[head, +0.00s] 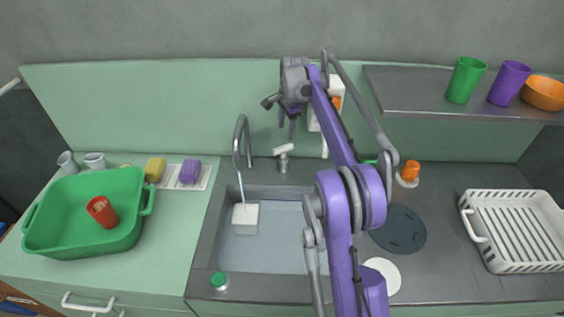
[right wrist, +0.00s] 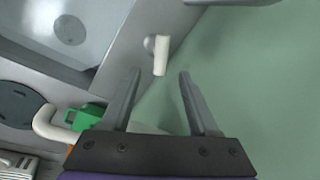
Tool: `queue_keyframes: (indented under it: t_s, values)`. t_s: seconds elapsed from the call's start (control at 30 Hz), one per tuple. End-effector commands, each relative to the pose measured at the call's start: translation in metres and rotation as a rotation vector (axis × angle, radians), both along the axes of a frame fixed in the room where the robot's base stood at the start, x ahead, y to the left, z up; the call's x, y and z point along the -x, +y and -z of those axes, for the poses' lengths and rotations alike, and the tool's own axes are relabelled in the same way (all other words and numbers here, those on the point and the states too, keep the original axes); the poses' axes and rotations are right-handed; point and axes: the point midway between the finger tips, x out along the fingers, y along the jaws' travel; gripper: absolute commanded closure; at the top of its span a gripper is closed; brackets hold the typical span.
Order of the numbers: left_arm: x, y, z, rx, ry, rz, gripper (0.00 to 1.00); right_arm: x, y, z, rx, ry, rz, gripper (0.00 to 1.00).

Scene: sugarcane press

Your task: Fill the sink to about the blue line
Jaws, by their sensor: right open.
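The grey sink (head: 275,262) is in the middle of the counter in the head view. Its tall curved faucet (head: 241,135) stands at the back, with a thin pale stream running down to a whitish square patch (head: 245,218). I cannot make out a blue line or the water level. A tap with a white lever (head: 284,149) stands right of the faucet. My right gripper (head: 285,122) is open and empty above the lever. In the right wrist view, the white lever (right wrist: 161,55) appears beyond and between my open fingertips (right wrist: 159,74), apart from them. My left gripper is not in view.
A green basin (head: 75,243) with a red cup (head: 102,211) stands on the left counter. A white rack (head: 512,230) stands right. A shelf (head: 415,95) holds cups and a bowl. A white dispenser (head: 337,88) is behind my right arm, which crosses the sink's right side.

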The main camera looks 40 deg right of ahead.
Motion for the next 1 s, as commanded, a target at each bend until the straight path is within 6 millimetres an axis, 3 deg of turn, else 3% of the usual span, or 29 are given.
queue_keyframes:
  t_s: [0.3,0.5,0.9,1.0]
  values:
    - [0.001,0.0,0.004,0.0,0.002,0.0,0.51,-0.012,-0.002,0.059,0.0,0.0,-0.001,0.39]
    - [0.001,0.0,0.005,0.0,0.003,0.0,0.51,-0.018,-0.003,0.085,0.0,0.0,-0.001,0.39]
    - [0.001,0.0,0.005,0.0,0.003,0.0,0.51,-0.019,-0.003,0.093,0.0,0.0,0.0,0.39]
    - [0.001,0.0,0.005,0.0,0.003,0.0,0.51,-0.019,-0.003,0.093,0.0,0.0,0.0,0.53]
